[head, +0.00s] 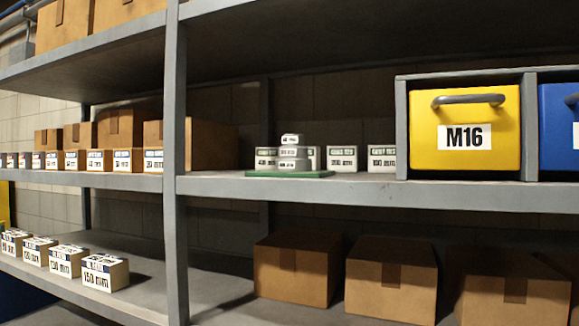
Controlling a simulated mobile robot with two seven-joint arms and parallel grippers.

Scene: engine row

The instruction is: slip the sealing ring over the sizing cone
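Neither the sealing ring nor the sizing cone can be made out in the head view. Neither of my grippers shows in this view, so their state and anything they hold are hidden.
Grey metal shelving (175,150) fills the view. A yellow drawer marked M16 (480,110) and a blue drawer (556,125) sit at the right. Small white boxes (292,152) stack on a green mat (262,174). Cardboard boxes (297,258) stand below. The middle shelf's front is clear.

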